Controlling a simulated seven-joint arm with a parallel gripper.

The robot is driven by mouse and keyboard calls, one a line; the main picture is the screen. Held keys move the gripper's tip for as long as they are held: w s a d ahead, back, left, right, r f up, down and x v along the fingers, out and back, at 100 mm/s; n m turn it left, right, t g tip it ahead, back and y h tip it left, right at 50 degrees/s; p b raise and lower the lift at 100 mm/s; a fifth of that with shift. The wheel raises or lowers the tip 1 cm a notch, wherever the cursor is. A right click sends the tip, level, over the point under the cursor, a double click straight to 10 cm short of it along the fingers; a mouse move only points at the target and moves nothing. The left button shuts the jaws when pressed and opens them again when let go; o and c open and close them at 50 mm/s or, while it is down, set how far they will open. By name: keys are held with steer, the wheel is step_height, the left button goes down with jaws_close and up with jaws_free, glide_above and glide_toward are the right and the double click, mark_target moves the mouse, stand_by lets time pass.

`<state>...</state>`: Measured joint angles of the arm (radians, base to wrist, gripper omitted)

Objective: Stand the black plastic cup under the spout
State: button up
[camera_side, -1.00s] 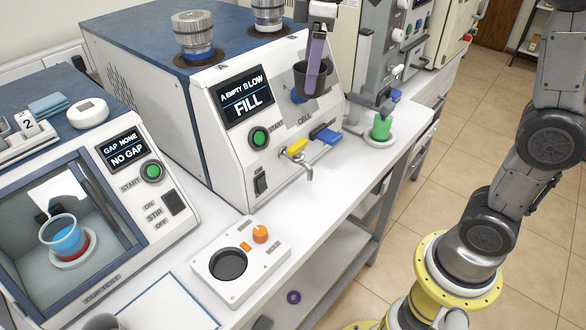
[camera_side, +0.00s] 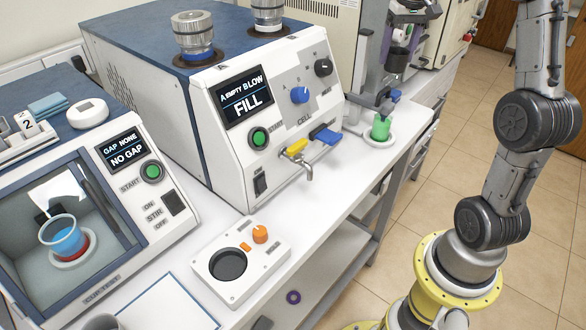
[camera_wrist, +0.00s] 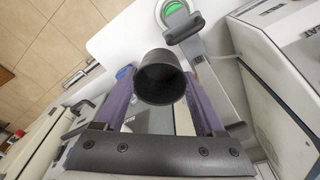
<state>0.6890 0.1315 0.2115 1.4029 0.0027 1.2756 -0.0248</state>
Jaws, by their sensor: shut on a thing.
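The black plastic cup (camera_wrist: 160,78) is held between the purple fingers of my gripper (camera_wrist: 160,88), its dark open mouth facing the wrist camera. In the side view the cup (camera_side: 397,60) is a dark shape at the upper right, partly hidden by my gripper (camera_side: 403,40). It is held above the bench, in front of or beside the grey instrument; the exact gap cannot be told. A small metal spout (camera_side: 308,170) with a yellow lever sticks out of the front of the white FILL machine (camera_side: 240,150). My gripper is up and to the right of it.
A green cup (camera_side: 381,127) stands on a round white base (camera_side: 378,140) below the grey instrument. A blue-handled lever (camera_side: 326,135) is beside the spout. An orange-knobbed unit (camera_side: 228,263) with a round well lies in front. The bench below the spout is clear.

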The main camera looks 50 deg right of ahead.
steer(key=shift+s+d+f, duration=0.1)
steer(key=shift+d+f, duration=0.05)
steer(key=shift+d, duration=0.15)
